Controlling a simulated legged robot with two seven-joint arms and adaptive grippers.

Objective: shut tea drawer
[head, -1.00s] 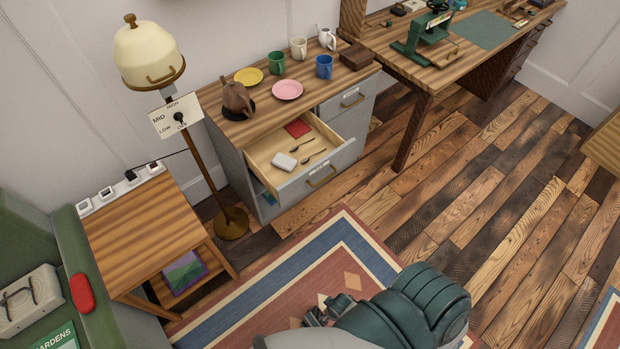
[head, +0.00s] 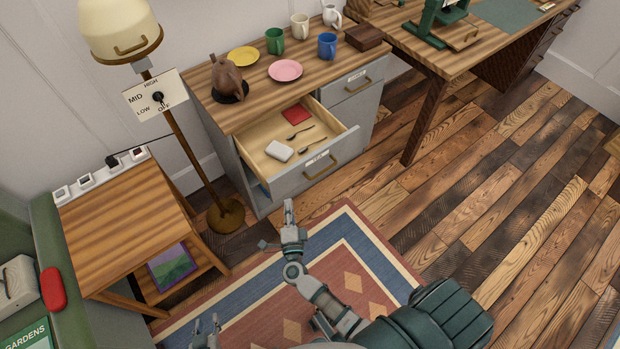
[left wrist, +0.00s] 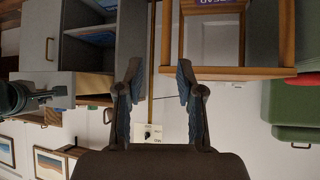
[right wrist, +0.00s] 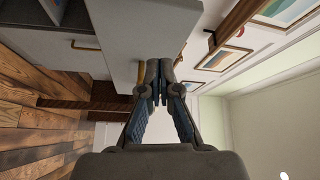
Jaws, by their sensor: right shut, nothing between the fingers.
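The grey-fronted tea drawer (head: 316,172) stands pulled out of the grey cabinet in the head view, its brass handle (head: 322,169) facing the room. Inside lie a red packet, a white block and two spoons. My right gripper (head: 289,205) is shut and empty, just in front of the drawer's left part; contact cannot be told. In the right wrist view, its closed fingertips (right wrist: 157,72) are close to the grey drawer front (right wrist: 140,35). My left gripper (head: 206,330) is low at the bottom edge of the head view. In the left wrist view its fingers (left wrist: 158,75) are apart and empty.
A teapot (head: 228,76), plates and several mugs stand on the cabinet top (head: 245,115). A floor lamp (head: 185,130) and a small side table (head: 125,220) stand left of the cabinet. The rug (head: 260,295) in front is clear.

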